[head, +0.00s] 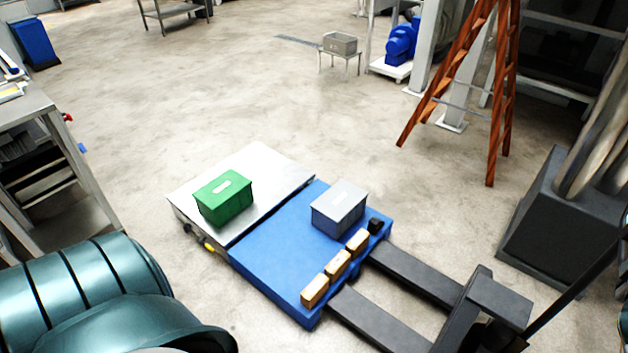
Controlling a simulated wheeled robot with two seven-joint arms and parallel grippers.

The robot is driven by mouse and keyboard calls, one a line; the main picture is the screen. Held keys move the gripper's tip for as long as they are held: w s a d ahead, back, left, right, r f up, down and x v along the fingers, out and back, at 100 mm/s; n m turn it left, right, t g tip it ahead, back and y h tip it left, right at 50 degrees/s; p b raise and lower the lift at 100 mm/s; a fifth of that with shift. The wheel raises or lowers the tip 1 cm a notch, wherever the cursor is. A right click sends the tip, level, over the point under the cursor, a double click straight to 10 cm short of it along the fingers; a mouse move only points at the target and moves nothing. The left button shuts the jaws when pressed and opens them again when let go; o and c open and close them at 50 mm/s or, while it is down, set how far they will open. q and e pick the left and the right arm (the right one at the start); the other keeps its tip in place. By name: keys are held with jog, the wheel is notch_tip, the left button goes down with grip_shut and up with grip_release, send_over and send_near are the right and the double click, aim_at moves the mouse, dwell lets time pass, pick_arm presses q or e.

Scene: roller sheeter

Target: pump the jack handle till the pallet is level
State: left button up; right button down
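The blue pallet (270,268) lies on the floor against a silver platform (275,170). The pallet jack's two dark forks (410,270) run to the pallet's near right edge. The jack's dark body (500,302) is at the bottom right. The jack handle (577,288), a thin dark bar, slants up to the right edge, where its end is cut off. A grey crate (338,210) and three wooden blocks (337,265) rest on the pallet. A green crate (223,198) sits on the platform. I cannot tell whether pallet and platform tops are level. Neither gripper shows.
My teal arm covers the bottom left. A dark block with pipes (545,225) stands close to the handle at right. An orange stepladder (500,110) is behind it. A metal bench (60,125) stands at left.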

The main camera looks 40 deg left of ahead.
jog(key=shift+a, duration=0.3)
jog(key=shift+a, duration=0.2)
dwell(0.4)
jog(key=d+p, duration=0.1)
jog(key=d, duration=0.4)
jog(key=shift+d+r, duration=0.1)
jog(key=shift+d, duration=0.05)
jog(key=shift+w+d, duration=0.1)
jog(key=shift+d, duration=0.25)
